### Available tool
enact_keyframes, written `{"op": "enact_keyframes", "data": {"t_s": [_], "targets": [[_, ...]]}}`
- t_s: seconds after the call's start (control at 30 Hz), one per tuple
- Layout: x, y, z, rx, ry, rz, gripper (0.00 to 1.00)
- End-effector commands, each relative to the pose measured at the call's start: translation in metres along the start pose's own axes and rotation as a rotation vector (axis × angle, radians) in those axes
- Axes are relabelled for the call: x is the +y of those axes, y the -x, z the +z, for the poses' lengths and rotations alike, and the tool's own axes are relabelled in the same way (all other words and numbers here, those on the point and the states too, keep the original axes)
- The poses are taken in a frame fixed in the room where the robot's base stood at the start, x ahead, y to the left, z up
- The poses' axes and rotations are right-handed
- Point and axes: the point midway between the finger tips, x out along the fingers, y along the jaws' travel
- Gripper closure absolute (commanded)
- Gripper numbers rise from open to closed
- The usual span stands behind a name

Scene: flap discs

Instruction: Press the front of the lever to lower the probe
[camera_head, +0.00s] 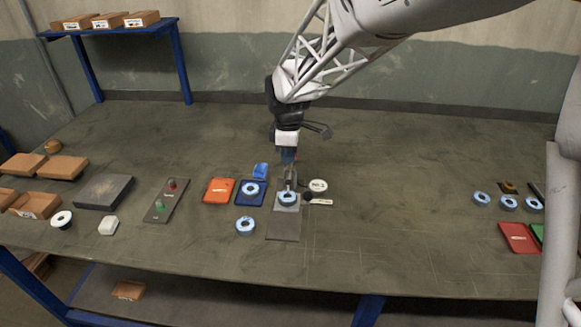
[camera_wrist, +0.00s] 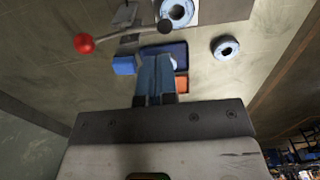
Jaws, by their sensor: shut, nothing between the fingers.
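The test fixture stands mid-table, with a grey base plate (camera_head: 284,228), an upright post and a blue-white flap disc (camera_head: 287,198) on it. The disc also shows at the top of the wrist view (camera_wrist: 176,12). The lever (camera_wrist: 125,33) is a thin grey bar ending in a red ball (camera_wrist: 84,43), left of the disc in the wrist view. My gripper (camera_head: 289,160) is above and behind the fixture. In the wrist view its blue fingers (camera_wrist: 155,57) are together and empty, pointing near the lever, apart from the red ball. The probe tip is not clear.
A white round gauge (camera_head: 317,186) sits right of the post. A blue tray (camera_head: 240,198) with a disc, a blue block (camera_head: 261,170), an orange tray (camera_head: 218,190) and a loose disc (camera_head: 245,226) lie left.

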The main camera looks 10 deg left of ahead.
Motion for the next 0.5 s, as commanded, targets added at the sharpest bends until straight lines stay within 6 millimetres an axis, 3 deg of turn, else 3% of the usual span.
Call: {"op": "enact_keyframes", "data": {"t_s": [0.3,0.5], "targets": [[0.0,0.026,0.0,0.001,0.0,0.002,1.0],[0.0,0.031,0.0,0.001,0.0,0.001,1.0]]}}
